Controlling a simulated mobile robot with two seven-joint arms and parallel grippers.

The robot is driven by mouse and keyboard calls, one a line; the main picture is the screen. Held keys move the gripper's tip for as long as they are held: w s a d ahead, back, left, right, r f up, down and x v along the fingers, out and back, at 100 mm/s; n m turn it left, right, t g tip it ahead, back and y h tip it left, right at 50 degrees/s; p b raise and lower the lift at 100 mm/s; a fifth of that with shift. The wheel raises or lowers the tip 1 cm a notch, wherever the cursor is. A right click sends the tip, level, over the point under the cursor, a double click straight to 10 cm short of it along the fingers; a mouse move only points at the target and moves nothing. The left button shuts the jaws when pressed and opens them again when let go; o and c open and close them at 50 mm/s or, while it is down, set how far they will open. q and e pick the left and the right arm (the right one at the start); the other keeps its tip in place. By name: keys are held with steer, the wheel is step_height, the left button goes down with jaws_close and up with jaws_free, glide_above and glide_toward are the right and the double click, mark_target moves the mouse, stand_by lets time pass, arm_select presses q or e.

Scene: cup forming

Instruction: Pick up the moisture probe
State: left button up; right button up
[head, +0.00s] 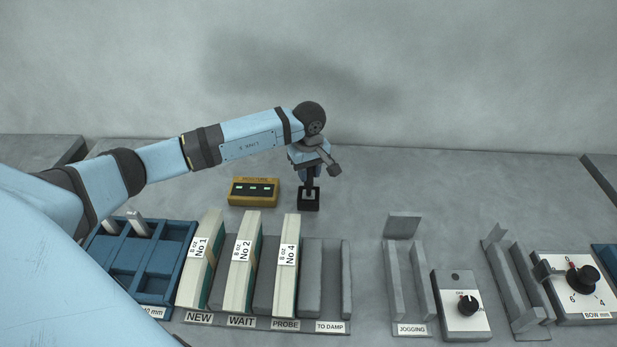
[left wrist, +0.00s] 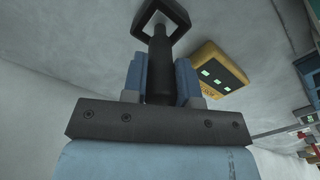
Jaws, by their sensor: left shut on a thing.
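The moisture probe (left wrist: 158,72) is a dark rod, seen in the left wrist view between the blue fingers of my left gripper (left wrist: 160,85). My left gripper is shut on it, and in the head view the gripper (head: 309,178) points down at the back of the bench. The rod's far end is at a small black square holder (head: 309,205), which also shows as a square frame in the left wrist view (left wrist: 181,12). I cannot tell whether the tip is inside it. The yellow moisture meter (head: 253,199) with green displays stands just left of the holder. My right gripper is out of view.
In front stands a rack with white-edged blocks (head: 240,280) labelled No 1, No 2 and No 4. A blue compartment tray (head: 130,255) is at the left. A grey jogging slot (head: 394,285) and dial boxes (head: 461,310) are at the right. The bench behind them is clear.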

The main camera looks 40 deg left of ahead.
arm_select(q)
step_height(320, 180, up, 18)
steer(key=b, duration=0.1)
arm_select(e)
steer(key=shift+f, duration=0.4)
arm_select(q)
steer(key=shift+s, duration=0.1)
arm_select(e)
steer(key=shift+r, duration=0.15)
